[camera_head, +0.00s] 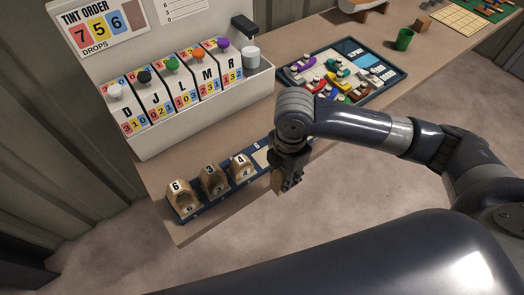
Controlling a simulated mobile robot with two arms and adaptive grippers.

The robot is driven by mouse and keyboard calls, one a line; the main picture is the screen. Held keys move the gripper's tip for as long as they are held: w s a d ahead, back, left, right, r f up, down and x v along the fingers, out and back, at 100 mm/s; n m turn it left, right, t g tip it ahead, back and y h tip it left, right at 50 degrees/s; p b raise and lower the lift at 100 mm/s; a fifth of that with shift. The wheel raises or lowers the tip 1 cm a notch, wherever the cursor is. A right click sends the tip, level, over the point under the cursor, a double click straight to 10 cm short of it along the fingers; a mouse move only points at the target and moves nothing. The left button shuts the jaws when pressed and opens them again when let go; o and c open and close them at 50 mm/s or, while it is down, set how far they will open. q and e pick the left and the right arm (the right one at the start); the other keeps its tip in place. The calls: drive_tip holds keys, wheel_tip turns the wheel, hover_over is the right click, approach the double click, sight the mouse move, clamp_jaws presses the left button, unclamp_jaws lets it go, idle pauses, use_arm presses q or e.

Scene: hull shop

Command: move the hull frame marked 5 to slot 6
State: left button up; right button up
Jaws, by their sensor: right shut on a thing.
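A navy rack (216,202) lies along the front edge of the bench. Wooden hull frames marked 6 (180,196), 3 (213,180) and 4 (242,168) stand in it from left to right. Right of frame 4 is a pale empty place (261,158), with a printed 6 behind it. My right gripper (284,184) points down beside the rack's right part and is shut on a small wooden piece (278,187). Most of the piece is hidden by the gripper, and no number shows on it. The gripper also hides the rack's right end. My left gripper is out of view.
A white dispenser (205,117) with lettered columns and coloured knobs stands behind the rack, under a tint order sign (98,30). A tray of coloured pieces (378,92) and a green cup (403,39) are farther right on the bench.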

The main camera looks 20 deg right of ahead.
drive_tip(key=w, duration=0.4)
drive_tip(key=w+p, duration=0.1)
drive_tip(key=w, duration=0.3)
drive_tip(key=w+f+p, duration=0.1)
drive_tip(key=w, duration=0.3)
drive_tip(key=shift+w+a+f, duration=0.1)
drive_tip(key=shift+w+a, duration=0.3)
wheel_tip(320, 180, down, 3)
drive_tip(key=shift+r+p, duration=0.2)
drive_tip(key=shift+p, duration=0.5)
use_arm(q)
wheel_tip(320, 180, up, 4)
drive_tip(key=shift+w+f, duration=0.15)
use_arm(e)
drive_tip(key=shift+f, duration=0.45)
drive_tip(key=shift+f, duration=0.1)
drive_tip(key=o, duration=1.1)
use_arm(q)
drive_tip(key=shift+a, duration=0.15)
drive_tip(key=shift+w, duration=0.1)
